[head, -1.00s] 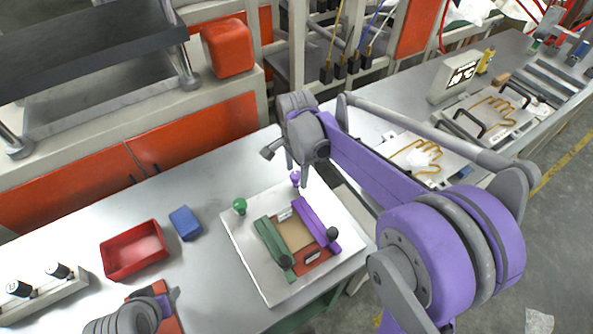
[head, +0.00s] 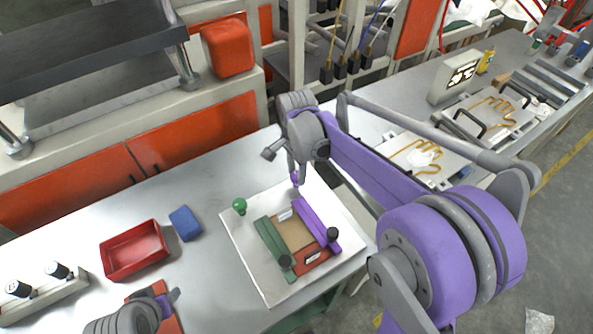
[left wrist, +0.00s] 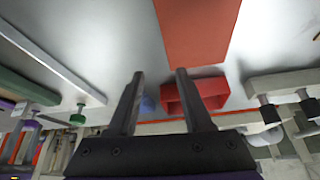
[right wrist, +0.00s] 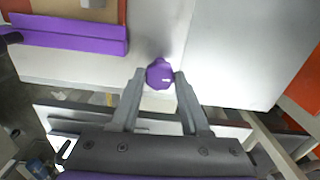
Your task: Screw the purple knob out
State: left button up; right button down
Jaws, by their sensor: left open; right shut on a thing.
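The purple knob (right wrist: 159,74) sits between the fingertips of my right gripper (right wrist: 152,90) in the right wrist view, with a small white mark on it. In the head view the purple knob (head: 295,179) shows just under my right gripper (head: 298,172), at the back corner of the white plate (head: 255,279). My right gripper is shut on it from above. A green knob (head: 239,205) stands on the plate's left back corner. My left gripper (left wrist: 158,75) is open and empty, over the table's left part; its fingers are apart.
The plate carries a green bar (head: 270,242), a purple bar (head: 315,222) and a brown block between them. A red bin (head: 134,250) and a blue box (head: 186,223) stand to the left. Bare table lies between the box and the plate.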

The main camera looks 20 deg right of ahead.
pick_arm(q)
jog(key=shift+s+f+b, duration=0.15)
jog(key=shift+f+b, duration=0.15)
jog(key=shift+f, duration=0.15)
pick_arm(e)
jog(key=n, duration=0.3)
jog(key=shift+n, duration=0.4)
pick_arm(q)
jog(key=shift+s+f, duration=0.15)
jog(key=shift+f, duration=0.2)
pick_arm(e)
jog(key=n, duration=0.4)
jog(key=shift+n, duration=0.3)
pick_arm(q)
jog(key=shift+f+b, duration=0.25)
jog(key=shift+b, duration=0.2)
pick_arm(e)
jog(key=n, duration=0.4)
jog(key=shift+n, duration=0.3)
pick_arm(q)
jog(key=shift+s+f, duration=0.1)
jog(key=shift+f, duration=0.1)
pick_arm(e)
jog(key=shift+n, duration=2.2)
jog(key=shift+c, duration=1.9)
grip_release()
